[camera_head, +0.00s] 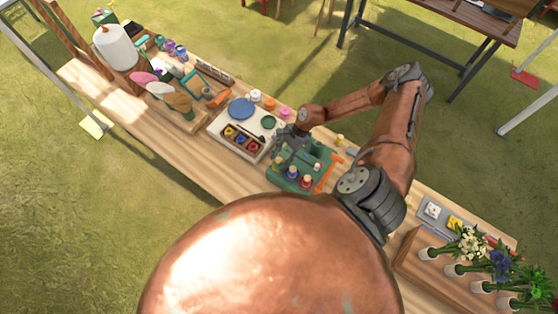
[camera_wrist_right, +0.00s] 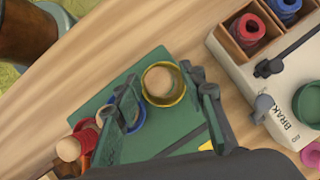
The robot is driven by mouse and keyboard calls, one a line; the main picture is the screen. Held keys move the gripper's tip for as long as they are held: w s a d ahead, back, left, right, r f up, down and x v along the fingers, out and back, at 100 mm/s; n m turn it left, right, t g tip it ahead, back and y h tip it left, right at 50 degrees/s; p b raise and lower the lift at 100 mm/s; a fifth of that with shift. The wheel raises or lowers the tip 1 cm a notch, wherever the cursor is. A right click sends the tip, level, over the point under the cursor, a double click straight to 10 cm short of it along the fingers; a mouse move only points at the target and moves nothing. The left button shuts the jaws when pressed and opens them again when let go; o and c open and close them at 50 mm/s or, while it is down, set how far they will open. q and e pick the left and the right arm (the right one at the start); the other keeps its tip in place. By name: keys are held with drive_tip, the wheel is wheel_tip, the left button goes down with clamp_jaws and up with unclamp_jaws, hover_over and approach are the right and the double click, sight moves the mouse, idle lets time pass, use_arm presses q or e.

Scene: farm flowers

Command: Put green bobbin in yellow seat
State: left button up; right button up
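The yellow seat (camera_wrist_right: 150,98) is a round yellow ring at the edge of a green board in the right wrist view. A round tan shape (camera_wrist_right: 160,80) fills its middle; I cannot tell whether it is a bobbin's top. My right gripper (camera_wrist_right: 168,92) has its fingers apart, one on each side of the ring. No clear contact shows. In the head view my right gripper (camera_head: 290,138) is over the far left part of the green board (camera_head: 322,153). I cannot make out a green bobbin clearly. My left gripper is not in view.
A blue ring (camera_wrist_right: 137,124) is partly behind a finger. A red bobbin (camera_wrist_right: 85,138) stands at the board's left. A white box (camera_head: 225,119) holds bobbins in compartments and a green disc (camera_head: 268,122). Potted flowers (camera_head: 468,245) stand at right. Bare wood (camera_head: 190,160) lies left.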

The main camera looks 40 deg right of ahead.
drive_tip(key=b+v, duration=0.2)
drive_tip(key=v, duration=0.9)
drive_tip(key=shift+r, duration=0.15)
